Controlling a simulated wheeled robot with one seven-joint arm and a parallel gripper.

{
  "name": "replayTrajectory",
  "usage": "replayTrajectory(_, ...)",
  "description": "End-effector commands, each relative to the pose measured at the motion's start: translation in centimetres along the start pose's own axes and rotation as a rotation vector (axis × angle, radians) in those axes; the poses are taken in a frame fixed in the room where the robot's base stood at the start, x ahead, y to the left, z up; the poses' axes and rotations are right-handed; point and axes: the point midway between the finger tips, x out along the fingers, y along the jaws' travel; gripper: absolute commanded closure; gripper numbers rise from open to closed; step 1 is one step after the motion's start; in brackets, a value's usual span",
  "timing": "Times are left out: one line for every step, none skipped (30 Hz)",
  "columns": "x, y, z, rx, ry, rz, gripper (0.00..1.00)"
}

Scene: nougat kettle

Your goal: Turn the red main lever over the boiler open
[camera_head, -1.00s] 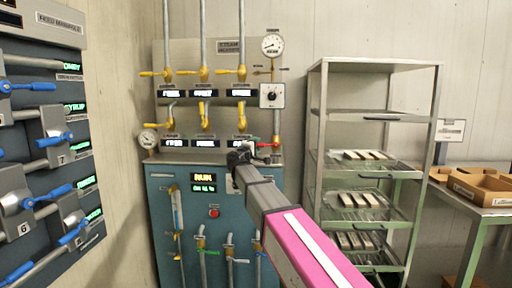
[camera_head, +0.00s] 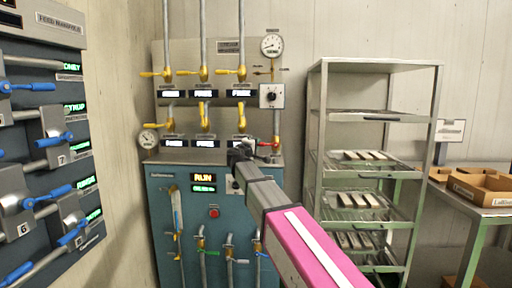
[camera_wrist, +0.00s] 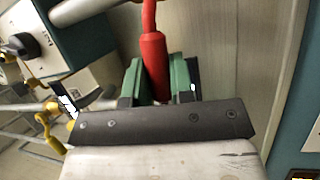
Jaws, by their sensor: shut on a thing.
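The red main lever (camera_head: 268,144) shows over the teal boiler cabinet (camera_head: 160,180) in the head view, just right of my gripper (camera_head: 243,150). In the wrist view the red lever (camera_wrist: 153,55) runs down from the top edge between the green-padded fingers of my gripper (camera_wrist: 162,80). The gripper is shut on the lever's handle, with a finger on each side. The lever's tip is hidden behind the dark gripper body. In the head view my own arm hides part of the boiler's right front.
Yellow-handled valves (camera_head: 204,73) and pipes cover the panel above the boiler. A round gauge (camera_head: 272,45) and a dial box (camera_head: 271,95) sit close above the lever. A metal rack (camera_head: 314,150) stands to the right. A manifold with blue levers (camera_head: 52,192) is at the left.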

Motion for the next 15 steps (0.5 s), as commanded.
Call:
replayTrajectory(0.1,0.3,-0.1,0.030,-0.008,-0.011,1.00)
replayTrajectory(0.1,0.5,-0.1,0.050,-0.012,-0.019,1.00)
replayTrajectory(0.2,0.8,-0.1,0.076,-0.017,-0.029,1.00)
replayTrajectory(0.2,1.1,-0.1,0.097,-0.021,-0.039,1.00)
replayTrajectory(0.3,1.3,-0.1,0.119,-0.026,-0.047,1.00)
replayTrajectory(0.3,1.5,-0.1,0.151,-0.033,-0.061,1.00)
replayTrajectory(0.4,1.8,0.0,0.175,-0.039,-0.071,1.00)
replayTrajectory(0.5,2.0,0.0,0.200,-0.045,-0.081,1.00)
replayTrajectory(0.6,2.4,0.1,0.236,-0.052,-0.095,1.00)
replayTrajectory(0.6,2.6,0.1,0.261,-0.057,-0.106,1.00)
replayTrajectory(0.7,2.9,0.2,0.286,-0.063,-0.117,1.00)
replayTrajectory(0.8,3.1,0.3,0.322,-0.070,-0.131,1.00)
replayTrajectory(0.9,3.4,0.3,0.347,-0.076,-0.142,1.00)
replayTrajectory(1.0,3.7,0.4,0.373,-0.082,-0.152,1.00)
replayTrajectory(1.1,4.0,0.6,0.409,-0.090,-0.167,1.00)
